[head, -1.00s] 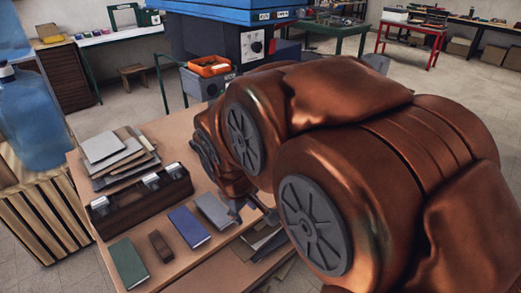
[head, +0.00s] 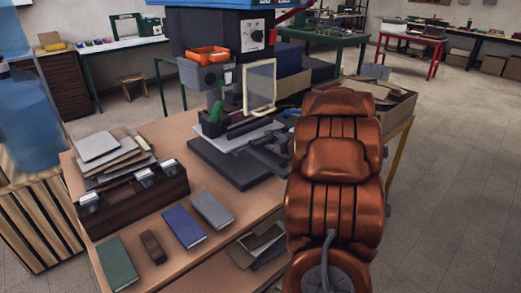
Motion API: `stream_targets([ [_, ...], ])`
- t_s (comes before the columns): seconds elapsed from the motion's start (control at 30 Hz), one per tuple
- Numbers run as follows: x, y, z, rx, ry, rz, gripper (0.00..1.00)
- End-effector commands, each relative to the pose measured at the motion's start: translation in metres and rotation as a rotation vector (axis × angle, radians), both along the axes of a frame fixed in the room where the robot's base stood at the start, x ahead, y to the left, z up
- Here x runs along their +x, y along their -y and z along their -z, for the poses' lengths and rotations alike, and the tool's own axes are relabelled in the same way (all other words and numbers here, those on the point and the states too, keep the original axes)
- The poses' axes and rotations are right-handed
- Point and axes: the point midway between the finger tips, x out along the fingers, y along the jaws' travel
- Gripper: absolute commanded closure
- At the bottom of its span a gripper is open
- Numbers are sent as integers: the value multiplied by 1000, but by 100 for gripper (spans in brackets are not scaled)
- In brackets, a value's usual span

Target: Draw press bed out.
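The press (head: 210,32) has a blue top and a dark head with a dial, at the top middle of the head view. A thick dark grey slab (head: 222,168), which looks like the press bed, lies low on the bench below it, with a pale sheet (head: 225,142) on top. My gripper (head: 268,155) appears as dark parts at the slab's right side. Its fingertips are too small and too dark to tell whether it is open or touching the slab.
Books in green (head: 117,263), blue (head: 185,226) and grey (head: 212,210) lie on the bench front with a brown block (head: 153,247). A dark wooden box (head: 130,195) and stacked boards (head: 110,155) stand left. A framed panel (head: 260,87) stands behind the slab. A carton (head: 395,105) is right.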

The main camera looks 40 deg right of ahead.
Motion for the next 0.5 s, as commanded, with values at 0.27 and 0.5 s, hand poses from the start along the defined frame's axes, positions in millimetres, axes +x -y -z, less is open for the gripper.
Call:
stream_targets([
  [0.27,-17,1,23,-49,91,-159,61],
  [0.5,-3,-1,24,-57,104,-180,61],
])
